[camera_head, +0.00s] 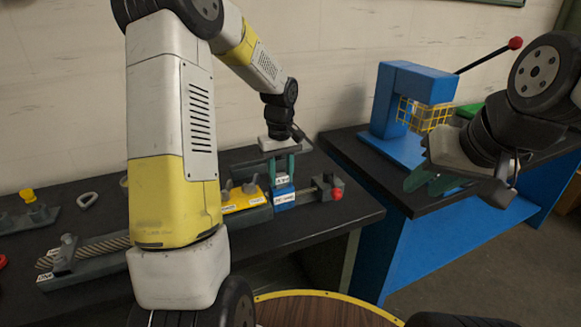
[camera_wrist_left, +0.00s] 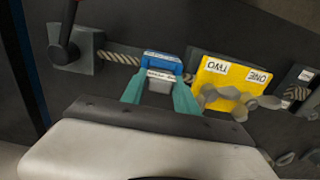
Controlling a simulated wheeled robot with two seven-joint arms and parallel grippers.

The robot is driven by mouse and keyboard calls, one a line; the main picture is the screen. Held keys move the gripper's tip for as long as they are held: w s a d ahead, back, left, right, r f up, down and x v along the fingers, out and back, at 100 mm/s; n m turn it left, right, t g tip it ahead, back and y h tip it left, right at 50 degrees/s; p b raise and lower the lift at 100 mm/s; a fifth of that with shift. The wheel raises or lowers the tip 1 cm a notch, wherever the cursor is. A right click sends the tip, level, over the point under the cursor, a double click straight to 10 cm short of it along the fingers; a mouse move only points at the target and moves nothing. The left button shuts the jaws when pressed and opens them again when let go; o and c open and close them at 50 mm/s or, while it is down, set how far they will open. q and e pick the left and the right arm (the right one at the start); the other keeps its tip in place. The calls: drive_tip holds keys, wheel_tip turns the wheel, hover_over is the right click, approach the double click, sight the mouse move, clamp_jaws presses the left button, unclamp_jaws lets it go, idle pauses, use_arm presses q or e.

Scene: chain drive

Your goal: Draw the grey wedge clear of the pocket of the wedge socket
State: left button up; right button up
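The wedge socket (camera_wrist_left: 162,57) is a blue block with white labels. It stands upright in the bench fixture in the head view (camera_head: 283,195). A small grey block (camera_wrist_left: 160,86), which looks like the wedge, shows at the socket between my left fingers; how deep it sits in the pocket is hidden. My left gripper (camera_head: 281,171) points down over the socket, its green fingers on either side of the grey block. The wrist view shows these fingers (camera_wrist_left: 161,90) close to its sides, but not clearly whether they press on it. My right gripper (camera_head: 432,184) is open and empty, away to the right.
A yellow plate (camera_wrist_left: 228,76) with grey clamps lies beside the socket. A rope (camera_head: 100,245) runs along the fixture. A red-knobbed grey block (camera_head: 327,187) is right of the socket. A blue press (camera_head: 412,88) with a yellow cage stands on the other bench.

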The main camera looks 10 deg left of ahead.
use_arm(q)
clamp_jaws()
idle(1.1)
